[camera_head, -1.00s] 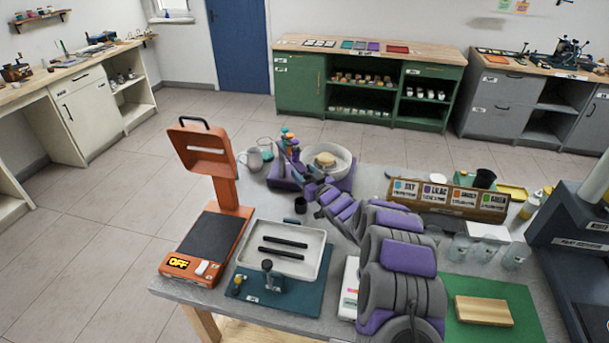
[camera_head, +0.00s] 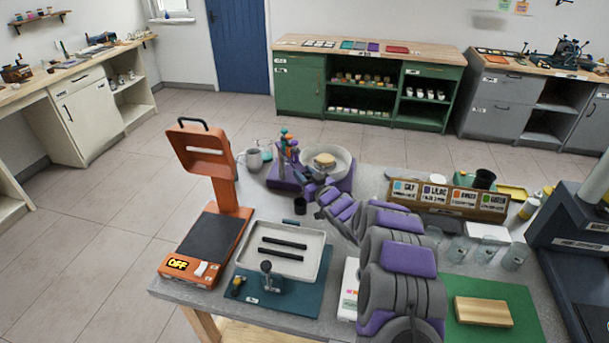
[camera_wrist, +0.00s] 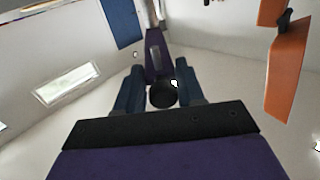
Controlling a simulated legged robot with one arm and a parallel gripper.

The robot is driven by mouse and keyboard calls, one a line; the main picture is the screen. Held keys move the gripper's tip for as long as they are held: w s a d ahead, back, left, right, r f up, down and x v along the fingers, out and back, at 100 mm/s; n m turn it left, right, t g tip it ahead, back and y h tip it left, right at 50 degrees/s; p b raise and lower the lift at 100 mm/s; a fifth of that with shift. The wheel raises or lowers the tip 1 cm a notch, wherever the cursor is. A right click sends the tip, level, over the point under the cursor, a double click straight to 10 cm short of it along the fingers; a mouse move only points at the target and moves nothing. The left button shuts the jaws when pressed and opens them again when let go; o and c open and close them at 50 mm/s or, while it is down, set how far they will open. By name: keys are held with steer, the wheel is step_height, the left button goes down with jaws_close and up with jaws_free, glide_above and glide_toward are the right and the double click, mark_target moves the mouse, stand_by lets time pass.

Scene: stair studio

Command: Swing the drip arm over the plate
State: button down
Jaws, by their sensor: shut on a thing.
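The drip stand is a purple unit (camera_head: 279,181) with teal, orange and purple parts, at the far end of the bench. Beside it is a white round basin (camera_head: 341,169) with a beige round piece (camera_head: 324,160) in it, probably the plate. My gripper (camera_wrist: 160,88) has its two blue fingers closed around a round black knob (camera_wrist: 163,94) in the wrist view. A purple bar (camera_wrist: 154,62), seemingly the drip arm, runs beyond the knob. In the head view, my arm partly hides the stand, so the bar's exact position over the plate cannot be told.
An orange press-like device (camera_head: 207,235) marked OFF stands at the left. A white tray (camera_head: 314,272) with two black bars is in front. A labelled rack (camera_head: 452,204) and glass jars (camera_head: 513,256) are at the right.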

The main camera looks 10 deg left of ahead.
steer(key=shift+w+d+r+p, duration=0.1)
steer(key=shift+w+d+p, duration=1.85)
steer(key=shift+p, duration=0.3)
steer(key=c, duration=0.9)
jaws_free()
steer(key=shift+w+d, duration=0.1)
steer(key=shift+s, duration=0.2)
steer(key=p+v, duration=0.2)
steer(key=v, duration=1.5)
steer(key=shift+d, duration=0.15)
steer(key=shift+w, duration=0.1)
steer(key=shift+c, duration=0.2)
